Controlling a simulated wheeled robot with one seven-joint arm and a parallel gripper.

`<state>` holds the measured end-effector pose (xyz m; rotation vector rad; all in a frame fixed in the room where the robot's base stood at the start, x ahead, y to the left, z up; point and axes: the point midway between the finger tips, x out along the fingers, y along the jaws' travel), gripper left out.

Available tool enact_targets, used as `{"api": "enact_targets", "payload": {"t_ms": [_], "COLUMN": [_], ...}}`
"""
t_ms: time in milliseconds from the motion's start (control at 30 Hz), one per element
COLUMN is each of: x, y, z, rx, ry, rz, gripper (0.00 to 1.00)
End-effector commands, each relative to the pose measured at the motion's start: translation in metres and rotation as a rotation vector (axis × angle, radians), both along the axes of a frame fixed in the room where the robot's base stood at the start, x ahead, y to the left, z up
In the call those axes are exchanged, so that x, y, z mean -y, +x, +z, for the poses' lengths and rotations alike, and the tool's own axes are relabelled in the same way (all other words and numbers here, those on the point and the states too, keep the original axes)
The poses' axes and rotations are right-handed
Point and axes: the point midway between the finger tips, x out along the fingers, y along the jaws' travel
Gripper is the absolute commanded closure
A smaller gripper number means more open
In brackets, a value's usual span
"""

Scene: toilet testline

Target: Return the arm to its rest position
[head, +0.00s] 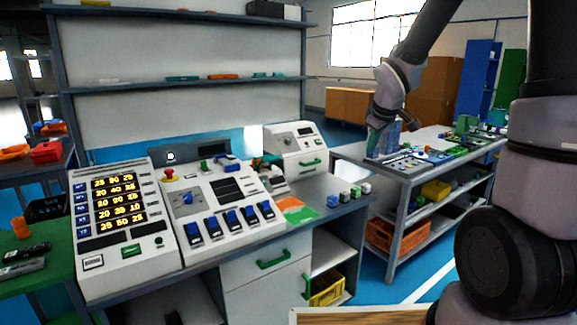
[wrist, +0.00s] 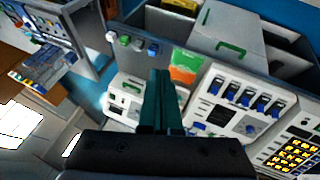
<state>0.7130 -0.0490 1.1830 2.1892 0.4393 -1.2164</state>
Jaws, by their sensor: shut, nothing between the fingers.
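My gripper (head: 374,142) is at the end of my raised arm, right of centre in the head view. It hangs in front of the right-hand workbench (head: 412,172), with its fingers pointing down. In the wrist view my gripper's dark green fingers (wrist: 160,76) lie together, shut and empty. The arm comes down from the top right of the head view. I cannot tell the exact gap between the fingertips and the bench.
A control console (head: 222,200) with blue switches stands left of the gripper, beside a lit number panel (head: 115,215). Small coloured blocks (head: 346,196) sit at the console bench's right end. Shelves (head: 190,80) rise behind. Blue floor shows between the benches.

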Motion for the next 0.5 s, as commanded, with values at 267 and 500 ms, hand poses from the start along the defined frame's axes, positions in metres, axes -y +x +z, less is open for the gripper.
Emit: {"api": "enact_targets", "payload": {"t_ms": [267, 500], "x": [0.026, 0.022], "y": [-0.096, -0.186], "z": [0.091, 0.131], "rx": [0.028, 0.009], "ry": [0.244, 0.523], "rz": [-0.414, -0.691], "gripper": [1.00, 1.00]}}
